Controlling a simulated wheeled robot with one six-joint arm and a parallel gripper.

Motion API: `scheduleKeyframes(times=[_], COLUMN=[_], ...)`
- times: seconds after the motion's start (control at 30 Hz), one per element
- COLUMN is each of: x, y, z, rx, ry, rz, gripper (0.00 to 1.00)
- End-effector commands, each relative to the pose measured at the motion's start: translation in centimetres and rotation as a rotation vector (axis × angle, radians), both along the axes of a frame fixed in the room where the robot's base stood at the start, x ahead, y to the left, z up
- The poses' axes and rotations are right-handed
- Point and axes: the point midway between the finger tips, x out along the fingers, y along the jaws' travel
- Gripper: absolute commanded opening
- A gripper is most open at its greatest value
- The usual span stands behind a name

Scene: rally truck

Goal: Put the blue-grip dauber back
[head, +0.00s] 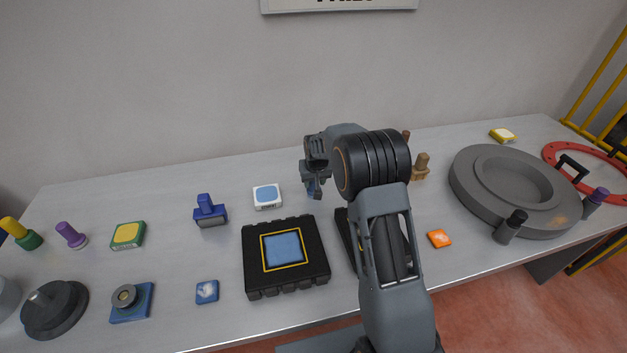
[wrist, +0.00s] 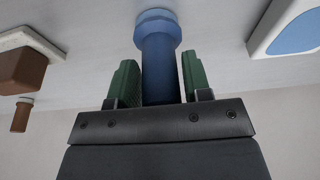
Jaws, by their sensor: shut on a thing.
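My gripper (wrist: 160,85) is shut on the blue-grip dauber (wrist: 158,55), with a green finger pad on each side of its blue handle. The dauber's wider, lighter blue end is at the top of the wrist view. In the head view my gripper (head: 314,180) is over the back middle of the table, right of a white pad with a blue top (head: 267,196). A little of the blue dauber (head: 314,188) shows there, and the rest is hidden by the gripper. I cannot tell whether it touches the table.
A black tray with a blue pad (head: 262,268) lies in front. A blue stamp (head: 210,213) stands left, a wooden stamp (head: 420,167) right, partly behind my arm. A large grey round base (head: 470,190) is farther right. Bare table (head: 165,190) shows at back left.

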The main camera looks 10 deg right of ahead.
Motion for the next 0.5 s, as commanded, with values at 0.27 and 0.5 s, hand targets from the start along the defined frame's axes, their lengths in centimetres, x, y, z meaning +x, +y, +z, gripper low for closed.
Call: scheduleKeyframes(times=[0.27, 0.5], x=[-0.01, -0.01], y=[-0.01, -0.01], z=[-0.14, -0.07], rx=[0.0, 0.0], ry=[0.0, 0.0], rz=[0.0, 0.0], gripper=[0.46, 0.69])
